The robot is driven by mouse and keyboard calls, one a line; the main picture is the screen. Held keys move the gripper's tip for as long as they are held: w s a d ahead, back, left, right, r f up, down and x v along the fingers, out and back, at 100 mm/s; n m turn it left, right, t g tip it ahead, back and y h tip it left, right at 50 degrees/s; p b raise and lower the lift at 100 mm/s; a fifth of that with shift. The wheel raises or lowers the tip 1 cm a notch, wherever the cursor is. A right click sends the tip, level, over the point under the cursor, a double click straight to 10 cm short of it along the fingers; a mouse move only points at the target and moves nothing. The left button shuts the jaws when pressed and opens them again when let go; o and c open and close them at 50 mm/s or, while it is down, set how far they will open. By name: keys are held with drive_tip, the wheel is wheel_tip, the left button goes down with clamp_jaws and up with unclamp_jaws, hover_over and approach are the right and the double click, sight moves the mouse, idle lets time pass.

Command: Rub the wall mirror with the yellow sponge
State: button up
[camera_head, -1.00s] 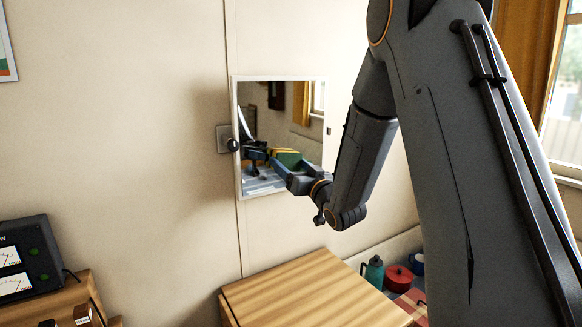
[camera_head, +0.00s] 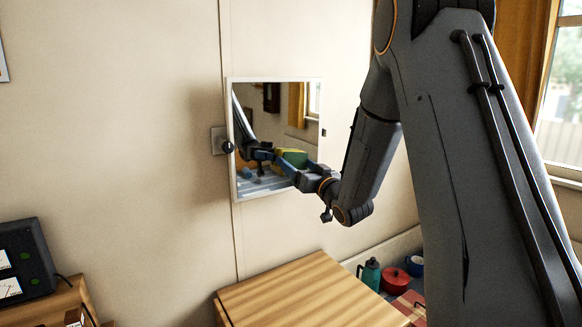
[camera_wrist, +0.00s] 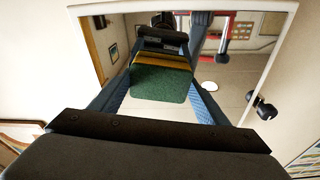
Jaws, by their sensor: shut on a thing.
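The wall mirror (camera_head: 235,165) has a pale frame and hangs on the cream wall; its frame also shows in the wrist view (camera_wrist: 289,62). My gripper (camera_head: 297,168) is in front of the mirror's lower right part. It is shut on the sponge (camera_head: 294,158), whose green side faces me. In the wrist view the sponge (camera_wrist: 158,84) sits between the two blue fingers of my gripper (camera_wrist: 152,98), with a yellow strip along its far edge. The sponge is at or very near the glass; I cannot tell if it touches. The mirror reflects my arm, gripper and the sponge.
A dark knob on a wall plate (camera_head: 219,142) sits at the mirror's left edge. A wooden cabinet top (camera_head: 300,290) is below. A teal bottle (camera_head: 370,275) and a red pot (camera_head: 394,281) stand at right. A dark meter box (camera_head: 28,262) is at lower left.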

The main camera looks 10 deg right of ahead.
drive_tip(key=shift+w, duration=0.1)
drive_tip(key=shift+s+a, duration=0.3)
drive_tip(key=shift+a, duration=0.8)
drive_tip(key=shift+s+a, duration=0.25)
drive_tip(key=shift+a, duration=0.8)
drive_tip(key=shift+d+r+v, duration=0.1)
drive_tip(key=shift+r+v, duration=0.05)
drive_tip(key=shift+v, duration=0.8)
drive_tip(key=shift+d+r+v, duration=0.1)
drive_tip(key=shift+r+v, duration=0.05)
drive_tip(key=shift+v, duration=0.85)
drive_tip(key=shift+d+r+v, duration=0.1)
drive_tip(key=shift+r+v, duration=0.05)
drive_tip(key=shift+v, duration=0.8)
